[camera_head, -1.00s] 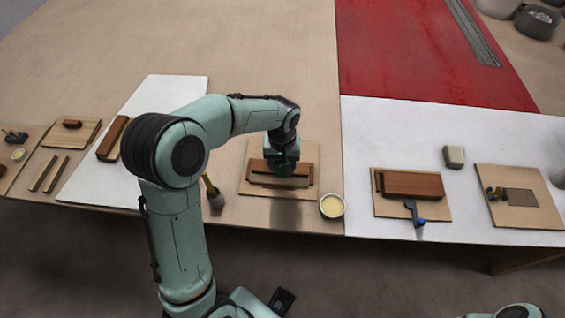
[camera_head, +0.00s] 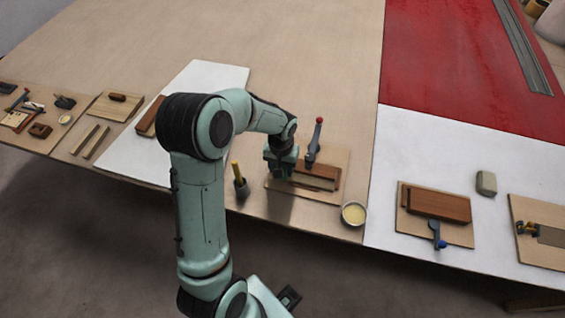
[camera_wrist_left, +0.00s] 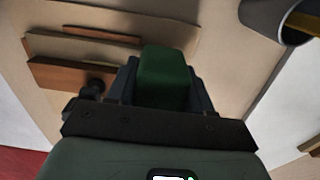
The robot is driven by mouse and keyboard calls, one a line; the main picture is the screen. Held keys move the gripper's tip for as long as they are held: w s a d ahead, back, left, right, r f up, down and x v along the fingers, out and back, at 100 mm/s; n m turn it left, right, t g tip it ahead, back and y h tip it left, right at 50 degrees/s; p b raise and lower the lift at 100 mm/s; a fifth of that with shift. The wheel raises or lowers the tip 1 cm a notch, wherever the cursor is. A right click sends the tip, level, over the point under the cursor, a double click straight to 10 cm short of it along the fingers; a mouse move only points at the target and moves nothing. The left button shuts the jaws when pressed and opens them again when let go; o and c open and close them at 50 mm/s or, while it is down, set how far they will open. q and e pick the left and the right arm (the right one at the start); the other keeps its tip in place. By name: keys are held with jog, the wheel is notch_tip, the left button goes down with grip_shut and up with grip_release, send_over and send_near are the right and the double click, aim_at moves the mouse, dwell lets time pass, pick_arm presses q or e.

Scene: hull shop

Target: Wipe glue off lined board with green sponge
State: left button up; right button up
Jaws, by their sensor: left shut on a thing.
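My left gripper (camera_head: 281,172) is shut on a green sponge (camera_wrist_left: 165,75), which shows between its fingers in the left wrist view. In the head view, the gripper hides the sponge and stands at the left part of a tan board (camera_head: 333,160). The board carries a brown wooden block (camera_head: 327,174) with a thin strip in front of it, and a red-knobbed clamp (camera_head: 313,147) at its back. The board also fills much of the wrist view (camera_wrist_left: 215,55). I cannot make out glue on it, or whether the sponge touches it. My right gripper is out of view.
A grey pot (camera_head: 242,189) with a yellow-handled tool stands left of the board. A cup of cream-coloured paste (camera_head: 354,213) stands at its front right corner. Another clamped board (camera_head: 455,233) and a pale block (camera_head: 486,182) lie further right. The table behind is clear.

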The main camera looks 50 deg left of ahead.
aim_at(301, 180)
pick_arm(q)
notch_tip(301, 180, down, 2)
jog(key=shift+b, duration=0.3)
jog(key=shift+w+d+r, duration=0.15)
jog(key=shift+w+d, duration=0.45)
jog(key=shift+d, duration=0.35)
jog(key=shift+w+d+r, duration=0.1)
jog(key=shift+w+d, duration=0.45)
jog(key=shift+d, duration=0.4)
jog(key=shift+w+d+r, duration=0.15)
jog(key=shift+w+d, duration=0.45)
jog(key=shift+d, duration=0.35)
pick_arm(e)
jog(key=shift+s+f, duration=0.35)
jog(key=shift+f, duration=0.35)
pick_arm(q)
jog(key=shift+f, duration=0.3)
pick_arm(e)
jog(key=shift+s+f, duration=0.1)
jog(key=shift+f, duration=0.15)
pick_arm(q)
jog(key=shift+r, duration=0.1)
